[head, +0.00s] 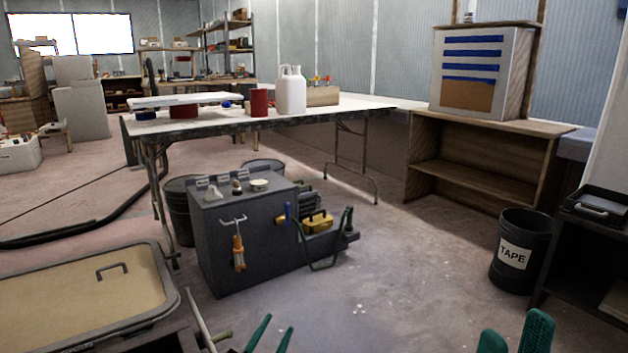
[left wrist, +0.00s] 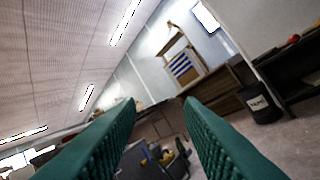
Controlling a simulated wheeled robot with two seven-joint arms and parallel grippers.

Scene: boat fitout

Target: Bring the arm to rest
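My left gripper (head: 279,323) shows at the bottom edge of the head view, left of centre, with two green fingers apart. In the left wrist view its ribbed green fingers (left wrist: 160,110) stand wide apart with nothing between them. My right gripper (head: 515,326) shows at the bottom right of the head view, its green fingers apart and no object seen between the visible tips. Both grippers are cut off by the lower edge of the head view.
A dark grey cabinet (head: 240,260) with hanging tools stands ahead. A framed tan panel (head: 70,300) lies at lower left. A black TAPE bin (head: 518,250) and a dark shelf unit (head: 590,250) stand right. A white-topped table (head: 350,104) is behind. Floor at centre right is clear.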

